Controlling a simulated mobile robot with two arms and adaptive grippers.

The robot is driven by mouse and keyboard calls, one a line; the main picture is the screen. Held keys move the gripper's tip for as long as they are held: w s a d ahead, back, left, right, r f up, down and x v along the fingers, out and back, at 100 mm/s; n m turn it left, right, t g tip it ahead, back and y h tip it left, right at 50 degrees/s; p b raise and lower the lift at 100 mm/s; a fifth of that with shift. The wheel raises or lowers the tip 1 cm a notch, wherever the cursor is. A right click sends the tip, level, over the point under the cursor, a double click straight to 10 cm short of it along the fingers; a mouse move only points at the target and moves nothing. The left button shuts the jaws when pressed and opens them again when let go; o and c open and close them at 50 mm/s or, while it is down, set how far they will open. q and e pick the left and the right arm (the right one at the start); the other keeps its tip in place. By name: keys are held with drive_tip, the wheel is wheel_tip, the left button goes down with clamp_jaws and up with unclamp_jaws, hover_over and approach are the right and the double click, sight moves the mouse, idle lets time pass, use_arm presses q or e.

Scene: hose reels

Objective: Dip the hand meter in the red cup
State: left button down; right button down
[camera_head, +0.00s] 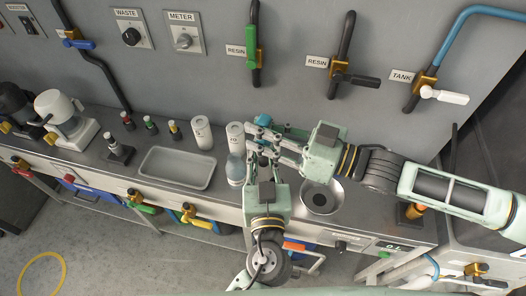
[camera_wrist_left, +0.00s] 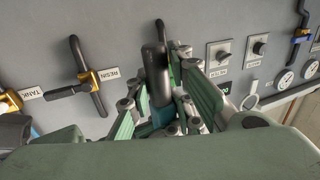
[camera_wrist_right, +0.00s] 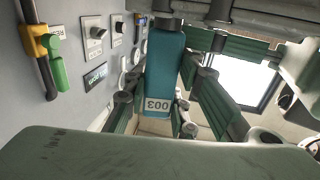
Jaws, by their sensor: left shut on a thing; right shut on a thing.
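The hand meter (camera_wrist_right: 164,68), a teal block with a white label reading 003, stands between my right gripper's fingers in the right wrist view. Its dark upper part and teal body also show in the left wrist view (camera_wrist_left: 156,80), between the left fingers. My right gripper (camera_head: 268,136) comes in from the right and is shut on it. My left gripper (camera_head: 262,152) comes up from below, close against the right one, and is also shut on it. In the head view the fingers mostly hide the meter. I cannot make out a red cup in any view.
Valves with coloured handles line the counter front. Pipes and a green-handled valve (camera_head: 250,46) are on the grey wall.

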use_arm(q)
drive_tip(key=shift+d, duration=0.3)
use_arm(e)
drive_tip(key=c, duration=1.7)
unclamp_jaws()
drive_tip(key=shift+a+r, duration=0.1)
drive_tip(key=shift+c, duration=0.2)
use_arm(q)
drive_tip(key=shift+a, duration=0.15)
use_arm(e)
drive_tip(key=o, duration=0.4)
drive_tip(key=shift+c, duration=0.2)
